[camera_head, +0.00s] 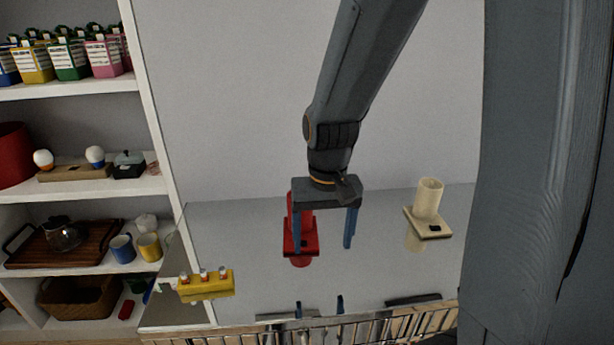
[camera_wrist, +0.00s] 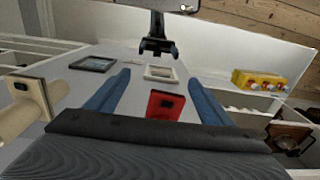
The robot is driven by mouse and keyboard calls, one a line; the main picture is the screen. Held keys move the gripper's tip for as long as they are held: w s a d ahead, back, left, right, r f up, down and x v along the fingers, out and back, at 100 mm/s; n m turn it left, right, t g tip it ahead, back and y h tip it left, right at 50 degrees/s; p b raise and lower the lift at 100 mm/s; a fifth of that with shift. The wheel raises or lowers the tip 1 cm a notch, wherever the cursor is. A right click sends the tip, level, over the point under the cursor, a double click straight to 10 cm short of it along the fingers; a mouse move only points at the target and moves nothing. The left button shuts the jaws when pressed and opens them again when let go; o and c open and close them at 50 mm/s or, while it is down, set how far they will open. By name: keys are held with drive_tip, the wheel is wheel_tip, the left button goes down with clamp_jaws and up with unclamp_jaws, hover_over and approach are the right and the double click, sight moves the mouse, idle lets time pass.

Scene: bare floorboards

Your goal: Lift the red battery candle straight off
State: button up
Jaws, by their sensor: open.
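The red battery candle (camera_head: 307,232) stands upright on a square red base with a small dark patch, on a pale glossy surface. In the head view my gripper (camera_head: 323,249) hangs fingers-down in front of it, the left blue finger overlapping the candle and the right finger clear of it. In the wrist view the red base (camera_wrist: 165,106) lies between the two blue fingers of my gripper (camera_wrist: 160,78), closer to the right finger. The fingers are apart, with no grip on the candle visible. The candle's upper part is hidden in the wrist view.
A cream candle (camera_head: 428,202) stands to the right, also visible in the wrist view (camera_wrist: 18,118). A yellow block (camera_head: 207,290) with small red-and-white pieces is at the lower left. A rack (camera_head: 330,333) runs along the front. Filled shelves (camera_head: 80,188) stand at left.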

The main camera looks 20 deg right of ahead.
drive_tip(key=w+d+r+m+p, duration=0.1)
drive_tip(key=w+m+p, duration=0.1)
drive_tip(key=w, duration=0.4)
drive_tip(key=w+d+r+m+p, duration=0.1)
drive_tip(key=w+r+m+p, duration=0.1)
drive_tip(key=w, duration=0.4)
drive_tip(key=w+d+r+m+p, duration=0.1)
drive_tip(key=w+m+p, duration=0.2)
drive_tip(key=w+p, duration=0.1)
drive_tip(key=shift+w+r, duration=0.2)
drive_tip(key=shift+w, duration=0.7)
drive_tip(key=shift+s+a+f+m, duration=0.15)
drive_tip(key=shift+a+f+m, duration=0.2)
drive_tip(key=shift+a, duration=0.2)
drive_tip(key=shift+s+a+f+m, duration=0.1)
drive_tip(key=shift+a+f+m, duration=0.2)
drive_tip(key=shift+a, duration=0.25)
drive_tip(key=shift+a+f+m, duration=0.25)
drive_tip(key=shift+a+f, duration=0.15)
drive_tip(key=shift+a, duration=0.1)
drive_tip(key=shift+f+b, duration=2.35)
drive_tip(key=shift+f, duration=1.5)
drive_tip(key=c, duration=1.2)
drive_tip(key=shift+r, duration=0.1)
